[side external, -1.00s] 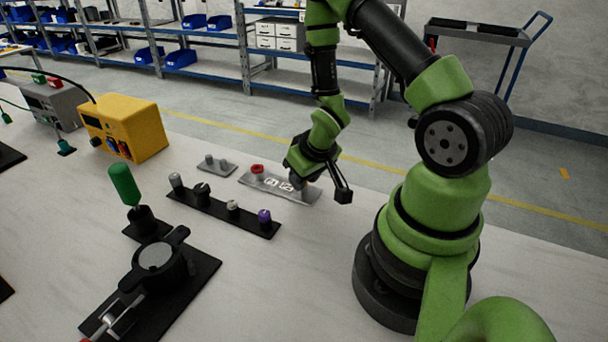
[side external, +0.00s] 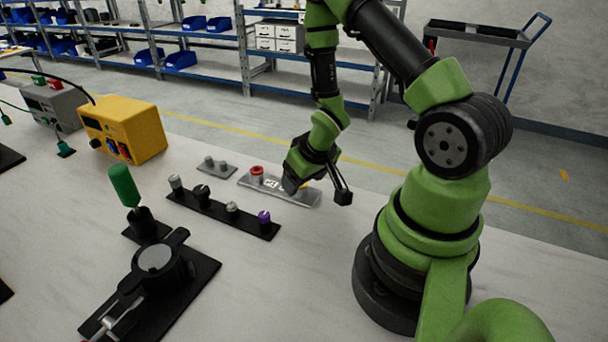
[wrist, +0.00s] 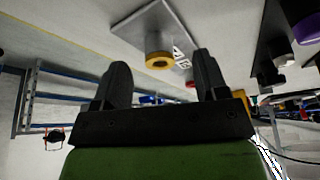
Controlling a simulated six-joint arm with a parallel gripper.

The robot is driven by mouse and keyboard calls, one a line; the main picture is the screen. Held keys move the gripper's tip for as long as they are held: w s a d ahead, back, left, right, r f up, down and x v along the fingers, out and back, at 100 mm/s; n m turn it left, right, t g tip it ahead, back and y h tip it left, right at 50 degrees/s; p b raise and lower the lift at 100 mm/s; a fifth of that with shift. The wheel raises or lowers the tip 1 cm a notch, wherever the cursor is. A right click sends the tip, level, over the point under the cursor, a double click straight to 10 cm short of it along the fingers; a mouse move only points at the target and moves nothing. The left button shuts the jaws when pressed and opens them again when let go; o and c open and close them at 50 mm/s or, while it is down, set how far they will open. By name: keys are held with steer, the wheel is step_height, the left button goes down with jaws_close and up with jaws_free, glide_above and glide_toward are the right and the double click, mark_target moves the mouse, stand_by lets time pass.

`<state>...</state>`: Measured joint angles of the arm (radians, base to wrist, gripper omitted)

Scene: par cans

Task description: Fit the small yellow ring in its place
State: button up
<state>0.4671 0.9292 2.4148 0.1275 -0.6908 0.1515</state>
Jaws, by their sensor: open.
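The small yellow ring (wrist: 160,60) sits at one end of a grey plate (wrist: 143,22), at the top of a short grey post; I cannot tell how far down the post it is. In the side view only a sliver of the ring (side external: 304,186) shows behind my gripper. The grey plate (side external: 308,199) lies flat on the table, with a red ring (side external: 257,171) at its left end and white markings between. My gripper (wrist: 160,75) is open and empty. Its fingers point toward the yellow ring, which appears between them but beyond the tips.
A black strip (side external: 216,214) with several knobs, one purple, lies in front of the plate. A smaller grey plate (side external: 216,168) lies left of it. A black fixture (side external: 155,270), a green-handled tool (side external: 124,185) and a yellow box (side external: 125,125) stand farther left. The table's front right is clear.

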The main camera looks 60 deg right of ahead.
steer(key=v, duration=0.5)
steer(key=shift+w+d, duration=0.1)
step_height(320, 180, up, 7)
